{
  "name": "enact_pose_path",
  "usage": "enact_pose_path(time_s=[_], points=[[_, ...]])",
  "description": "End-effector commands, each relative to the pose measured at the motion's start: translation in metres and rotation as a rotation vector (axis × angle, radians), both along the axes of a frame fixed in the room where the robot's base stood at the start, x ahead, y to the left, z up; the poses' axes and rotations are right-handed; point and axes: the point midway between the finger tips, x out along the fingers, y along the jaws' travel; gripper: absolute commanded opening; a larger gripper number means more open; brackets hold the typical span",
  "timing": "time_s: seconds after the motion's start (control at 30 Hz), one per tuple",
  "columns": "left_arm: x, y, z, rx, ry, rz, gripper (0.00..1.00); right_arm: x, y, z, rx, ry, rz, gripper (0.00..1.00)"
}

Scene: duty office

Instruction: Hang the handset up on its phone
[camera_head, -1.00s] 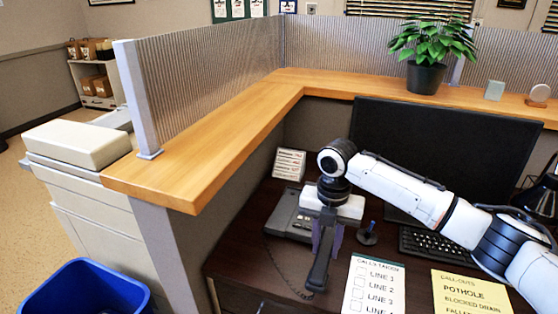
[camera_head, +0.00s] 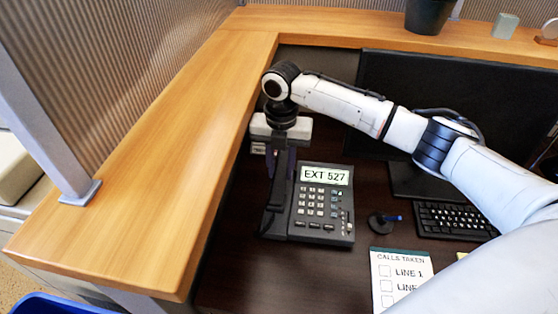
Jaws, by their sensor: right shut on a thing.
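The dark grey desk phone (camera_head: 323,205) sits on the dark desk, its lit screen reading EXT 527 and its keypad facing me. My right gripper (camera_head: 283,168) points down from above and is shut on the black handset (camera_head: 275,207). The handset lies along the phone's left side, where it covers that part of the phone. From this angle I cannot tell whether it touches the phone or is held just above it. The gripper hides the handset's far end. My left gripper is not in view.
A wooden-topped partition (camera_head: 205,130) runs along the left and back. A monitor (camera_head: 440,105) and keyboard (camera_head: 455,221) stand to the right, partly behind my right arm.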

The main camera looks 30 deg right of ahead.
Motion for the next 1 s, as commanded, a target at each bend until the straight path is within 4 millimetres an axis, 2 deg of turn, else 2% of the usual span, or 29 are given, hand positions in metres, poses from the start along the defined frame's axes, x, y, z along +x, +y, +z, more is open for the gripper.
enact_pose_path(time_s=[0.03, 0.17, 0.5, 0.73, 1.0], points=[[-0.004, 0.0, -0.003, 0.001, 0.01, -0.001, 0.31, -0.003, 0.008, -0.01, 0.006, 0.007, 0.014, 0.0], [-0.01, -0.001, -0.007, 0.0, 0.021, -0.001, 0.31, -0.004, 0.006, -0.023, 0.005, 0.008, 0.011, 0.0], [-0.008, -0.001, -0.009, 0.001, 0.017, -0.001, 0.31, -0.004, 0.002, -0.051, 0.003, 0.007, 0.007, 0.0], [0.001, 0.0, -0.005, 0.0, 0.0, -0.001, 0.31, -0.003, 0.003, -0.057, 0.003, 0.007, 0.008, 0.0], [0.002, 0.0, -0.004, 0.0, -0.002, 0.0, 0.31, -0.003, 0.003, -0.056, 0.001, 0.007, 0.008, 0.0]])
